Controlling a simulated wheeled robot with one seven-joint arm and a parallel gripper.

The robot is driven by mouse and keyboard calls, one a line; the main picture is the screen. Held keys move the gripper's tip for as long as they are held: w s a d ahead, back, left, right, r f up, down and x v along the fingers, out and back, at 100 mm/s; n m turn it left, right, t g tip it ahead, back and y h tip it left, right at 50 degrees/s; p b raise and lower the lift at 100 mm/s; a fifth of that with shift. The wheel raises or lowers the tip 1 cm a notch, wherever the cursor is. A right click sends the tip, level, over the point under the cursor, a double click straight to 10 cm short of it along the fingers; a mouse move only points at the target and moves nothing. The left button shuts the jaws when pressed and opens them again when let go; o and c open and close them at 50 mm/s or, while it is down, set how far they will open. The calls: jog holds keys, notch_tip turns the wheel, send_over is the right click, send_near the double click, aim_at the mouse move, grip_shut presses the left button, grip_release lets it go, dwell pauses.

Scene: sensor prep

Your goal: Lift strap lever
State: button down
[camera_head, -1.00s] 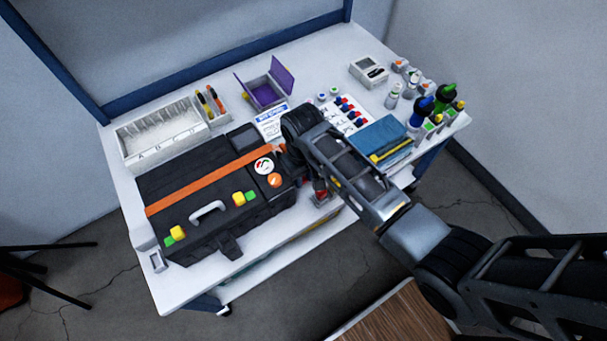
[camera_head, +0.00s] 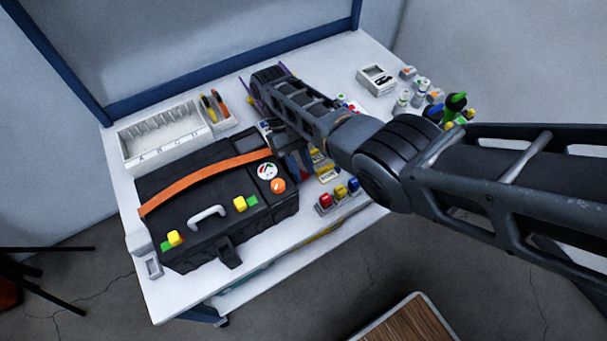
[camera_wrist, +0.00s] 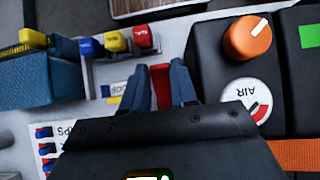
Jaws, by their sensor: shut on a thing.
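The black case (camera_head: 180,205) lies at the front left of the white table, with an orange strap (camera_head: 212,178) across its top. The strap bows in a curve, and a piece of it shows at the lower right of the wrist view (camera_wrist: 296,155). My gripper (camera_wrist: 160,78) is beside the case's right end, by the strap's end. Its blue-grey fingers are shut on a red piece (camera_wrist: 160,88), which looks like the strap lever. Where the red piece joins the strap is hidden behind my gripper.
An orange knob (camera_head: 278,186) and a round AIR gauge (camera_head: 267,171) sit on the case close to my gripper. Red, yellow and blue pieces (camera_head: 340,192) stand at the front edge. A white divided tray (camera_head: 143,165) is at the back left.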

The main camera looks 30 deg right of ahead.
jog(key=shift+w+g+b, duration=0.7)
jog(key=shift+g+b, duration=0.2)
jog(key=shift+b, duration=0.95)
jog(key=shift+w+r+g+b, duration=0.1)
jog(key=shift+r+g+b, duration=0.3)
jog(key=c, duration=1.2)
grip_release()
jog(key=shift+o, duration=0.2)
